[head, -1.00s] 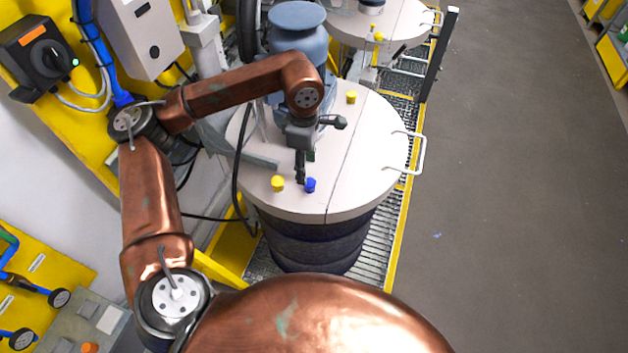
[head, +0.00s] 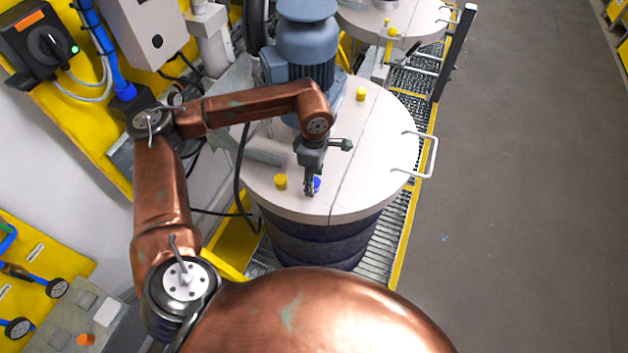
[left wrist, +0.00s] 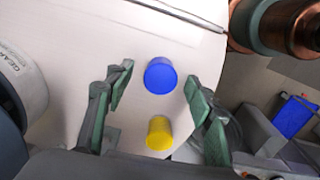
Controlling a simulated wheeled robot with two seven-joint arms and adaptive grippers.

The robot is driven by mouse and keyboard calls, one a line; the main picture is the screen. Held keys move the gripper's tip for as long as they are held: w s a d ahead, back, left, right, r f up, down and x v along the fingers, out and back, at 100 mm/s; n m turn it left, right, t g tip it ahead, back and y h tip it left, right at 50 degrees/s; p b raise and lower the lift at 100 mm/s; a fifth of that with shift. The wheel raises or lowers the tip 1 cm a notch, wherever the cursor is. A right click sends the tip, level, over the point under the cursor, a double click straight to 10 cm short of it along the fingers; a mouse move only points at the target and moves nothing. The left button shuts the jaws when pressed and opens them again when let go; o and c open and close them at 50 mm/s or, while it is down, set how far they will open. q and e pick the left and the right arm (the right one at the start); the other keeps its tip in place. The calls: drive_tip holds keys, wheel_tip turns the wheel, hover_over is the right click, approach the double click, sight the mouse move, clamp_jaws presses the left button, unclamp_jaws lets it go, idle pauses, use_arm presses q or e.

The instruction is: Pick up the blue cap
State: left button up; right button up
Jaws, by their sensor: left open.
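The blue cap (left wrist: 160,75) sits on the pale round drum lid (head: 385,150), near its front edge. In the head view the blue cap (head: 317,182) is partly hidden behind my left gripper (head: 309,190). In the left wrist view my left gripper (left wrist: 162,95) is open. Its green-padded fingers stand on either side of the blue cap, with a gap to each side. I cannot tell how far the fingertips are above the lid. My right gripper is not in view.
A yellow cap (head: 281,182) sits close to the left of the blue cap. Another yellow cap (head: 361,94) is farther back. A blue-grey motor (head: 305,50) rises behind the gripper. A white handle (head: 425,155) sticks out at the lid's right.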

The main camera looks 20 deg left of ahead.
use_arm(q)
drive_tip(key=shift+f, duration=0.65)
drive_tip(key=shift+c, duration=0.7)
drive_tip(key=c, duration=0.8)
drive_tip(key=shift+r, duration=0.1)
drive_tip(key=shift+r+b, duration=0.4)
drive_tip(key=shift+r, duration=0.05)
drive_tip(key=w+d+r+b, duration=0.1)
drive_tip(key=w+d+r, duration=0.1)
drive_tip(key=d+r, duration=0.2)
drive_tip(key=w+d+r+b, duration=0.2)
drive_tip(key=d+r, duration=0.2)
drive_tip(key=w+d+r+b, duration=0.1)
drive_tip(key=w+d+r, duration=0.1)
drive_tip(key=d+r, duration=0.2)
drive_tip(key=shift+d+b, duration=0.3)
drive_tip(key=shift+d, duration=0.05)
